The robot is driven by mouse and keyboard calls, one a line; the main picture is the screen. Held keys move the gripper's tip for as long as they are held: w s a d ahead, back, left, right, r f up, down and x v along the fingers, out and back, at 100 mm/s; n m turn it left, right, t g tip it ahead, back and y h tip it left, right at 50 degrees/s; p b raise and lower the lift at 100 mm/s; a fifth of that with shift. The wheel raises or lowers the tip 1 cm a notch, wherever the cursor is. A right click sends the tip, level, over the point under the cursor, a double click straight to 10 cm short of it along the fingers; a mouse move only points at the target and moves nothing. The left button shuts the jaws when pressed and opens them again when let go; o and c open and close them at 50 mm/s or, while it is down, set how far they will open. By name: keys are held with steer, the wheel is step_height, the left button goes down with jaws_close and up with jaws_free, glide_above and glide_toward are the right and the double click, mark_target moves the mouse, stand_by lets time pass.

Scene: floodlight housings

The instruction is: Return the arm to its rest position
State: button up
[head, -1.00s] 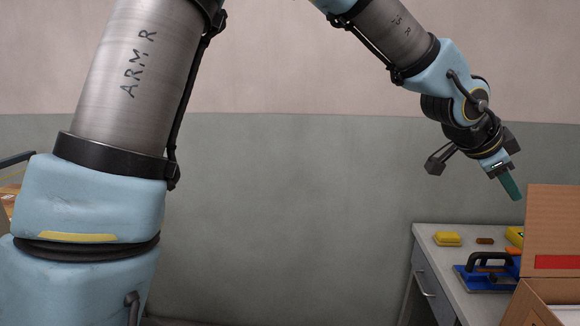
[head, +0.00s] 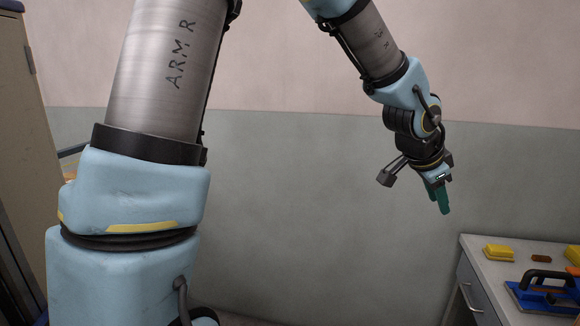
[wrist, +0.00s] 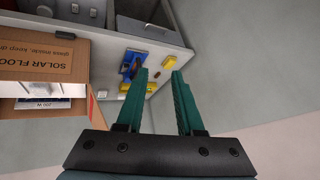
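My gripper (head: 441,197) hangs from my arm in the right half of the head view, in front of the grey wall and clear of the bench. In the wrist view, its two green fingers (wrist: 160,95) are apart with nothing between them. It is open and empty.
A bench (head: 480,272) with a drawer stands at the lower right. On it are a yellow block (head: 498,252), a small brown piece (head: 541,258) and a blue tool with a black handle (head: 545,290). The wrist view shows a cardboard box (wrist: 45,60). A tan cabinet (head: 18,130) stands at the left.

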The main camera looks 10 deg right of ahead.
steer(key=w+a+f+n+y, duration=0.2)
steer(key=w+a+n, duration=0.2)
steer(key=a, duration=0.8)
steer(key=w+a+f+n+y, duration=0.2)
steer(key=w+a+f+n, duration=0.15)
steer(key=a, duration=0.75)
steer(key=s+a+f+n+y, duration=0.1)
steer(key=s+a+n, duration=0.2)
steer(key=a, duration=0.7)
steer(key=s+a+f+n+g+y, duration=0.1)
steer(key=s+a+n, duration=0.1)
steer(key=a+n, duration=0.5)
steer(key=a, duration=0.3)
steer(key=shift+s+a+f, duration=0.15)
steer(key=shift+s+a, duration=0.25)
